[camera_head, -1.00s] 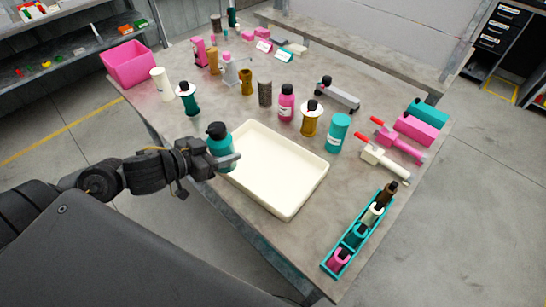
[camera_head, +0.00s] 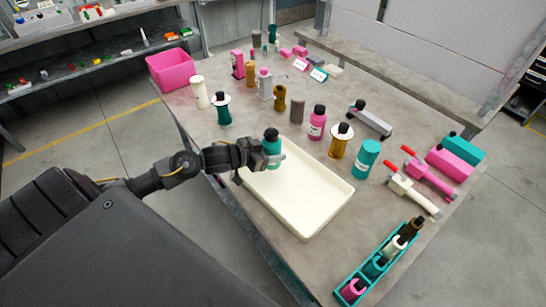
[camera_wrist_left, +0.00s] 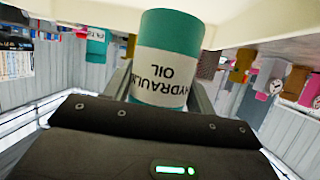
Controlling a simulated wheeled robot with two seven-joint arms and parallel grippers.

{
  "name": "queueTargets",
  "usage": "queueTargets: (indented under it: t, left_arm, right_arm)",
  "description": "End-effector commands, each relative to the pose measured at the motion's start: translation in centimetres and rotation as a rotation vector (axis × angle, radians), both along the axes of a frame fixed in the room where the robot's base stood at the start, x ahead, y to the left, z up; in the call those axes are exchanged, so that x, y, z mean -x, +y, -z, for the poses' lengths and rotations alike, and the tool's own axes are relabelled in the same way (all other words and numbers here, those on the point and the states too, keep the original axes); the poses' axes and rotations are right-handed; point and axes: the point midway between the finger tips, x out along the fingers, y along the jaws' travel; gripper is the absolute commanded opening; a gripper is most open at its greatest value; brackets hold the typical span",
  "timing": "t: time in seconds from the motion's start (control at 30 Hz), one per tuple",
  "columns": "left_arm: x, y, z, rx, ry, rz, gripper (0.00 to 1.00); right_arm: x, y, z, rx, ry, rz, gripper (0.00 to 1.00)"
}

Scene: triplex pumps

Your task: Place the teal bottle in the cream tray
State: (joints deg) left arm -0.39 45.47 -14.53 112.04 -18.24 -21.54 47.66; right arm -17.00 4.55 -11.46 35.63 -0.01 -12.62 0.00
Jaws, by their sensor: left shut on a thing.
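The teal bottle (camera_head: 272,143) has a black cap and a white label reading "HYDRAULIC OIL", which shows in the left wrist view (camera_wrist_left: 165,65). My left gripper (camera_head: 262,157) is shut on the teal bottle and holds it upright at the far left end of the cream tray. The cream tray (camera_head: 325,220) lies on the table, and its floor looks empty. Whether the bottle's base touches the tray floor I cannot tell. The tray also shows along the top of the left wrist view (camera_wrist_left: 265,20). My right gripper is not in view.
Behind the tray stand a pink bottle (camera_head: 317,122), an amber bottle (camera_head: 340,142) and a teal cylinder (camera_head: 366,160). A teal rack (camera_head: 350,298) of small bottles lies at the front right. A pink bin (camera_head: 170,70) stands at the far left corner.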

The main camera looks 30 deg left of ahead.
Motion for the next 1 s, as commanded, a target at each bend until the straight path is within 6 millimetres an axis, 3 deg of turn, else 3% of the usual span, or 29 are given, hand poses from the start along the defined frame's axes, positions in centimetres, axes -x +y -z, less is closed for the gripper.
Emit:
queueTargets:
  t: [0.27,0.53,0.9,0.93,1.0]
  left_arm:
    - [-0.7,0.1,0.7,0.001,-0.003,0.0,0.23]
    - [-0.9,0.1,3.8,0.002,-0.002,0.0,0.23]
    - [-0.9,0.2,4.3,0.0,-0.003,0.0,0.23]
    - [-0.9,0.2,4.4,0.0,-0.001,0.0,0.57]
    - [-0.9,0.2,4.3,0.0,-0.001,0.0,0.66]
  right_arm:
    - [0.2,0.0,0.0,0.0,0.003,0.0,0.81]
    - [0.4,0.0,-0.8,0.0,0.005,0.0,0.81]
    - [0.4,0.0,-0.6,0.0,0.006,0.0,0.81]
    - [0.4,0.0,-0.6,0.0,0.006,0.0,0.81]
    - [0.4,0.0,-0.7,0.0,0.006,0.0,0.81]
